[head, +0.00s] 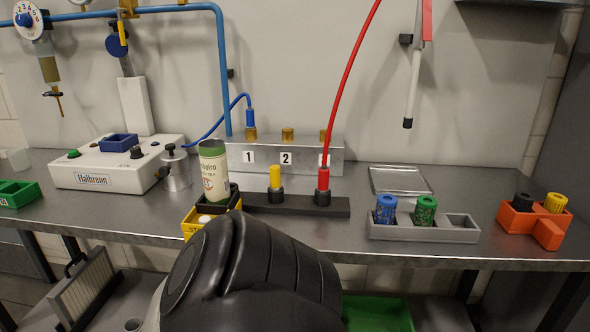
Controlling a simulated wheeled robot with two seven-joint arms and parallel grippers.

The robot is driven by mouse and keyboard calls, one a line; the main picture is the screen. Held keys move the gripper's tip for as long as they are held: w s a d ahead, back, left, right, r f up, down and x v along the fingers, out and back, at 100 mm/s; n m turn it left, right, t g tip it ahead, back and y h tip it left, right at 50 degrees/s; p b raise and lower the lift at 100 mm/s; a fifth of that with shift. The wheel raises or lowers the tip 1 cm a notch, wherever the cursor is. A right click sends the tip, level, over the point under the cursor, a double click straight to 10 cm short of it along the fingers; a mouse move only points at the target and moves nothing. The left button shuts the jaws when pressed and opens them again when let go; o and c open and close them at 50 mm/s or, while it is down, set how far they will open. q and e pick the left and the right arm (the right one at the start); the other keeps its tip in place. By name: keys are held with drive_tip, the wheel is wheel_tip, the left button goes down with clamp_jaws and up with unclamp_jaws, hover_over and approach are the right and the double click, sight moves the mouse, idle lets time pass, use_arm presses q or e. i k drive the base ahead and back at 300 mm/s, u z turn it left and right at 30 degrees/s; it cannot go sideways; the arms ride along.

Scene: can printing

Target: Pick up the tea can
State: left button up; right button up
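The tea can (213,172) is a cylinder with a green top band and a pale printed label. It stands nearly upright, leaning slightly, towards the left of the bench in the head view. Its lower end is partly hidden by a black piece just behind a yellow box (190,231); I cannot tell whether the can stands in the box or behind it. A large dark link of my own arm fills the bottom middle, in front of the box. I cannot make out the fingers of either gripper.
A black rack (300,204) with yellow and red plugs stands right of the can. A grey holder (455,228) with blue and green cylinders and an orange holder (522,223) stand farther right. A white Halbrenn device (115,165) stands left. A metal tray (398,180) lies behind.

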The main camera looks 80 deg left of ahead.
sight(212, 151)
drive_tip(key=u, duration=2.7)
